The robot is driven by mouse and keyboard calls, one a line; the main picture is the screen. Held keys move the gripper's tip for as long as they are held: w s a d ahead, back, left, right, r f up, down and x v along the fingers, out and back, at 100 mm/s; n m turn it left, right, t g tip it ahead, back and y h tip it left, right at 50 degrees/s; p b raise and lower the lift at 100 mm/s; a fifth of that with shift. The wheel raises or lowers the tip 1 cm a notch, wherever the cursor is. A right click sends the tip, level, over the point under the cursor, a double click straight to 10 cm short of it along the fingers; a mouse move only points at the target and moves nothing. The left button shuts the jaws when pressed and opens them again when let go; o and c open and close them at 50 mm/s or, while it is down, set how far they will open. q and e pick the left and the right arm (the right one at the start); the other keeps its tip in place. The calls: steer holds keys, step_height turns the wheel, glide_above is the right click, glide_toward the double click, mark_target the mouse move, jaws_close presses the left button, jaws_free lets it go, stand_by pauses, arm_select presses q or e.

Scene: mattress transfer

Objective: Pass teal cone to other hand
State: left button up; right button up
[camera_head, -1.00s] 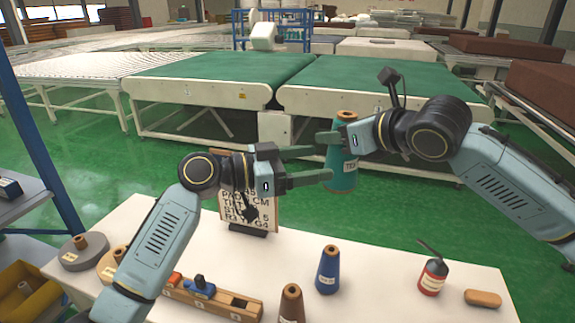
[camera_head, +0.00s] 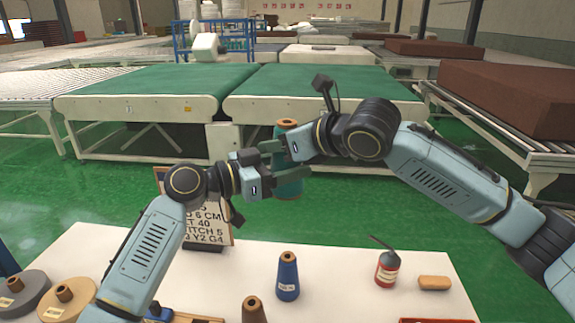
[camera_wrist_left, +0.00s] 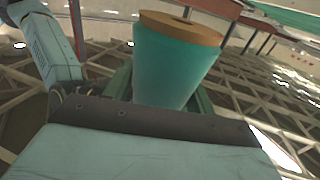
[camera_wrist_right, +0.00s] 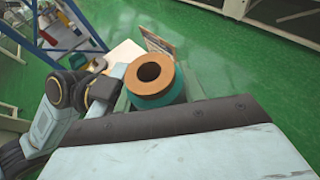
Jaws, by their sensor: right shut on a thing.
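The teal cone (camera_head: 288,186), with a brown tip, is held upright in the air above the far edge of the white table. My right gripper (camera_head: 280,150) is shut on it from the right. My left gripper (camera_head: 290,165) reaches in from the left with its fingers on either side of the cone. In the left wrist view the cone (camera_wrist_left: 172,65) stands between the left fingers, with a small gap seeming to show, so that gripper looks open. The right wrist view shows the cone's brown end with its round hole (camera_wrist_right: 150,76); the right fingertips are mostly hidden.
Green-topped conveyors (camera_head: 320,88) stand beyond.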

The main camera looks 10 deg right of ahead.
arm_select(q)
steer(key=shift+s, duration=0.1)
steer(key=c, duration=0.5)
steer(key=shift+r, duration=0.1)
steer(key=shift+c, duration=0.7)
arm_select(e)
steer(key=o, duration=0.7)
steer(key=shift+w, duration=0.1)
steer(key=o, duration=0.5)
steer(key=shift+d, duration=0.1)
